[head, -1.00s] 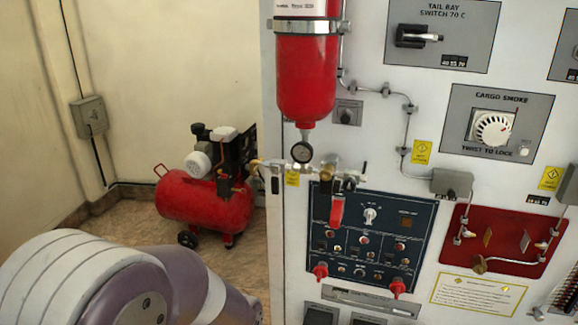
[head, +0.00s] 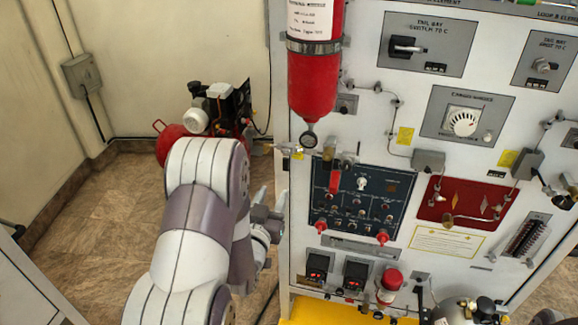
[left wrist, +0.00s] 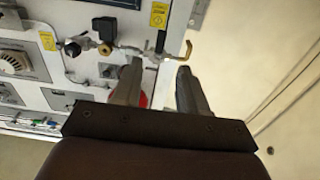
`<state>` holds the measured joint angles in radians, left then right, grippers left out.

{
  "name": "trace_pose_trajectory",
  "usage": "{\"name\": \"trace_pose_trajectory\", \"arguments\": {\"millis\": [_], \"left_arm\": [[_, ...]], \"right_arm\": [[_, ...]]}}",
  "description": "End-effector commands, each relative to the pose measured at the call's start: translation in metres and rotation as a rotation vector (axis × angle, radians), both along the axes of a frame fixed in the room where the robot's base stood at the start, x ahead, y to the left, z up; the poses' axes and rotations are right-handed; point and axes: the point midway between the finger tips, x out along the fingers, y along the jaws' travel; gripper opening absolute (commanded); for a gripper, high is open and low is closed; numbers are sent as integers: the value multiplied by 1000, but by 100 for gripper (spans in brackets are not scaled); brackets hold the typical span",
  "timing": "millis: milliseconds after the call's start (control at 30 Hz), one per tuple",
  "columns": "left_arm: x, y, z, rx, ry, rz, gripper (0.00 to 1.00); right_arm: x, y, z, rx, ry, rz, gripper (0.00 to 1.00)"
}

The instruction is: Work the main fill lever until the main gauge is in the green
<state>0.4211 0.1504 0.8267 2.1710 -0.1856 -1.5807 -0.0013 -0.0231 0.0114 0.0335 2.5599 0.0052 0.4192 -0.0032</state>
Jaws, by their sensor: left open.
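I cannot tell for certain which part is the main fill lever. My left gripper (head: 270,203) is at the panel's left edge, below the pipe's level. In the left wrist view the gripper (left wrist: 160,64) is open and empty, with the pipe fittings (left wrist: 128,49) beyond its fingertips. My right gripper is out of view.
A dark blue switch panel (head: 375,200) and a red plate (head: 440,215) fill the panel's middle. A red compressor (head: 172,146) stands on the floor behind my left arm. Another gas bottle (head: 465,310) is at the lower right.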

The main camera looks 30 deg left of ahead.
Motion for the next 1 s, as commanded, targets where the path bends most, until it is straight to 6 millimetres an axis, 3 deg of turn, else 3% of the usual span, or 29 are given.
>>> {"name": "trace_pose_trajectory", "arguments": {"millis": [200,400,600,833,867,967,1000], "left_arm": [[55,13,7,-1,1,-1,43],[93,22,4,0,2,0,43],[107,25,1,-1,3,0,43],[108,26,0,-1,3,0,43],[108,26,0,-1,3,0,36],[108,26,0,-1,3,0,4],[108,26,0,-1,3,0,0]], "right_arm": [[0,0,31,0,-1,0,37],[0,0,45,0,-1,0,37],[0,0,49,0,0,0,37],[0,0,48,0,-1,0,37],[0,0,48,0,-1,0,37],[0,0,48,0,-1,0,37],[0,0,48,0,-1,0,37]]}}
